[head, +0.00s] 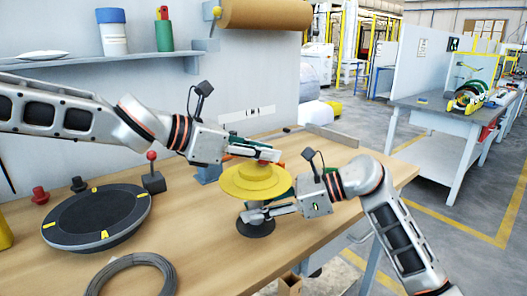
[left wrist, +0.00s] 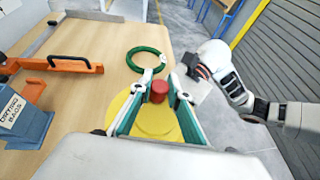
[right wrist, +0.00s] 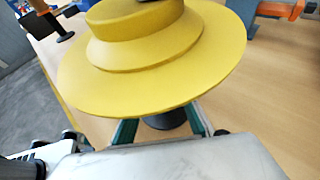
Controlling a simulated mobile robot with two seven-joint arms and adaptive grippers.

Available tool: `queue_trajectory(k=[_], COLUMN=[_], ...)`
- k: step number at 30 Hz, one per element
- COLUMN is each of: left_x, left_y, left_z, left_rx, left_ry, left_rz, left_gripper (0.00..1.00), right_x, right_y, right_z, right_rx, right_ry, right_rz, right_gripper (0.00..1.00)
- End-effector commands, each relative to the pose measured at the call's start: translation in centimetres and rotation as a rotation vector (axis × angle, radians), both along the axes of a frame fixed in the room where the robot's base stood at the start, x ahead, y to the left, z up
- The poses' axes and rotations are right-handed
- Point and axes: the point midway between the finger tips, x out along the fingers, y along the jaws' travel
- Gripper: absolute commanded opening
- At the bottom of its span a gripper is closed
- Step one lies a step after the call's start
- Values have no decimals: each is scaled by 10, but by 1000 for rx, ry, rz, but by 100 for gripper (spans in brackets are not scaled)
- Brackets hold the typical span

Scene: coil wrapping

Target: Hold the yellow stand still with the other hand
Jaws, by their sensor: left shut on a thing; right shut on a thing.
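The yellow stand (head: 252,183) is on the wooden table, with a wide round yellow disc over a black base (head: 256,230). It fills the upper part of the right wrist view (right wrist: 150,70). My left gripper (head: 268,155) is above the disc, shut on the red knob (left wrist: 158,88) at the stand's top. My right gripper (head: 252,214) reaches in below the disc from the right. Its fingers are on either side of the dark post (right wrist: 166,121), shut on it; the disc hides their tips in the right wrist view.
A black round turntable (head: 96,215) and a grey wire coil (head: 133,275) lie left on the table. Bare tabletop shows front-centre.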

Motion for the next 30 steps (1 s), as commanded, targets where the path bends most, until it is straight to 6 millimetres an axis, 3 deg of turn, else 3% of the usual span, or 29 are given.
queue_trajectory(k=[11, 30], left_x=[-3, -2], left_y=[-2, -3], left_z=[-2, -2], left_rx=[3, -1], left_ry=[-2, -8], left_rz=[252, 837], left_gripper=[0, 0], right_x=[0, 0], right_y=[0, 1], right_z=[0, 0], right_rx=[0, 1], right_ry=[-1, -1], right_rz=[0, 1], right_gripper=[0, 0])
